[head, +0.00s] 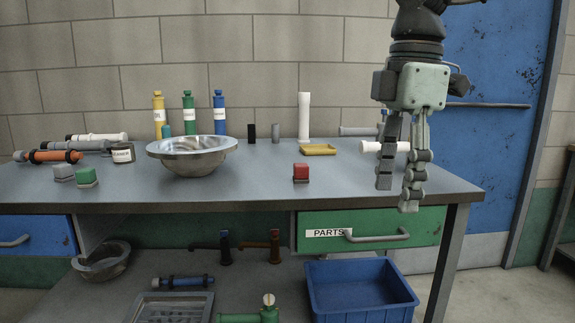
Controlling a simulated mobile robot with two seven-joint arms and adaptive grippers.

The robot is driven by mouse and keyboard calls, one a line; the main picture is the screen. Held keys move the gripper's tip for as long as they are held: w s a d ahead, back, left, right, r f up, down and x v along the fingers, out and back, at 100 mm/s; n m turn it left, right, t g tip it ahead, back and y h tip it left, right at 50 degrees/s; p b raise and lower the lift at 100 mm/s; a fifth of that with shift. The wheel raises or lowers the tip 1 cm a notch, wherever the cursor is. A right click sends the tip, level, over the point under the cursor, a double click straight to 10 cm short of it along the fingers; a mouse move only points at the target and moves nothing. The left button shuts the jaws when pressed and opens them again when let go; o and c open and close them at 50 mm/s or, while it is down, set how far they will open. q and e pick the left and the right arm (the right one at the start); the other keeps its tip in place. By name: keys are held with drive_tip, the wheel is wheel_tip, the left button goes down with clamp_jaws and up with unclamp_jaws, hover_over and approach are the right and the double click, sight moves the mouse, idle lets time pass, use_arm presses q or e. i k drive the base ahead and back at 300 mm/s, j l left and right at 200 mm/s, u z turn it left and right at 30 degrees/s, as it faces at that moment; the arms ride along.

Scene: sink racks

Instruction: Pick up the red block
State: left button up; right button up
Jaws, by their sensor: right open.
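The red block (301,172) stands on the grey workbench (245,192), right of the metal bowl and near the front edge. Nothing covers it in the head view. My right gripper (398,196) hangs fingers down at the right part of the bench, to the right of the red block and apart from it. Its fingers are open with nothing between them. My left gripper does not show.
A metal bowl (192,156) stands left of the red block, and a yellow tray (318,149) lies behind it. Green (86,178) and grey (63,173) blocks sit at the left. White pipes (304,117) stand and lie behind. A blue bin (360,290) is below.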

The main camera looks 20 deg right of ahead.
sight(301, 171)
drive_tip(key=i, duration=1.25)
